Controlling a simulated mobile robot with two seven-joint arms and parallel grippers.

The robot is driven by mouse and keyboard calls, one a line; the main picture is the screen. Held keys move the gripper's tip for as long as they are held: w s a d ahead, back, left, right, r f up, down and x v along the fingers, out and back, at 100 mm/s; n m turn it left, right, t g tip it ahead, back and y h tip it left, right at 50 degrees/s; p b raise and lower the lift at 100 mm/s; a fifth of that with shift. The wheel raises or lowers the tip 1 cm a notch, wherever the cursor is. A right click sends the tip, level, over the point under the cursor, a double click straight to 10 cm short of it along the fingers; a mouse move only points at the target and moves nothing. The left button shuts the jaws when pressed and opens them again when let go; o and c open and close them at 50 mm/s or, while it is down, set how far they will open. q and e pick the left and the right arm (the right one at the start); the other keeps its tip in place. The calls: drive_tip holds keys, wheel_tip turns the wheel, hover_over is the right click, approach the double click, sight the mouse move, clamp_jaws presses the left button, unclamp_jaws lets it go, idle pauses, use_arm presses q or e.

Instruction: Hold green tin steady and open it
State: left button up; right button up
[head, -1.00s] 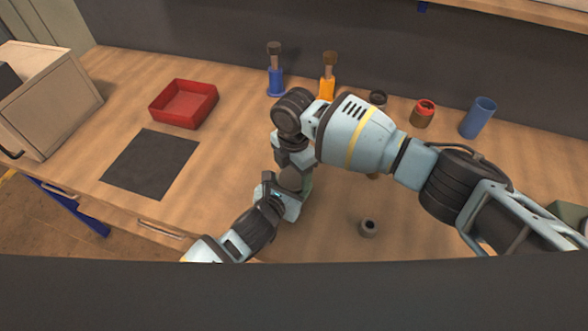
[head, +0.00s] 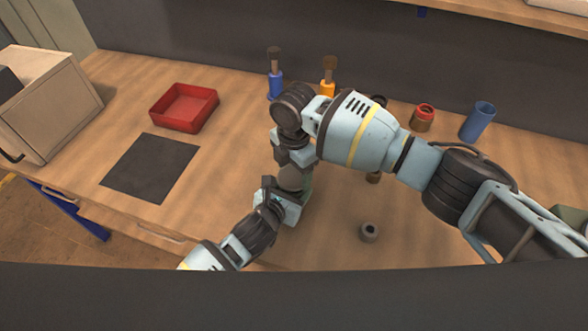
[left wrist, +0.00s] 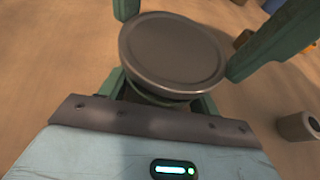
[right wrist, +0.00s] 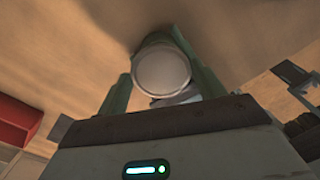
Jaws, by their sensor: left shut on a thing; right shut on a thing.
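The green tin (head: 307,184) stands low between my two grippers in the head view, mostly hidden by them. My left gripper (head: 284,201) is shut on it from the lower left. In the left wrist view a round, grey, rimmed lid (left wrist: 173,52) faces up between green fingers. My right gripper (head: 293,162) comes down from above, shut on the tin's top. In the right wrist view the pale round top (right wrist: 162,70) sits between its fingers. I cannot tell whether the lid has parted from the body.
A small dark hollow piece (head: 369,231) stands right of the tin. A red tray (head: 184,106) and a dark mat (head: 151,167) lie left. Blue (head: 275,82) and orange (head: 328,78) handled tools, a red-topped jar (head: 423,117) and a blue cup (head: 478,121) stand behind.

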sight(294, 176)
drive_tip(key=shift+r, duration=0.1)
drive_tip(key=shift+r, duration=1.9)
use_arm(q)
drive_tip(key=o, duration=1.5)
drive_tip(key=shift+c, duration=0.2)
drive_tip(key=shift+s+a+r, duration=0.2)
drive_tip(key=shift+s+a, duration=0.05)
drive_tip(key=shift+s, duration=0.15)
drive_tip(key=v, duration=0.9)
drive_tip(key=shift+s+a, duration=0.1)
drive_tip(key=shift+s, duration=0.15)
use_arm(e)
drive_tip(key=shift+f, duration=0.35)
use_arm(q)
drive_tip(key=shift+s+a+r, duration=0.3)
drive_tip(key=shift+s+r, duration=0.1)
drive_tip(key=shift+s, duration=0.15)
use_arm(e)
drive_tip(key=shift+s+f, duration=0.1)
drive_tip(key=shift+f, duration=0.05)
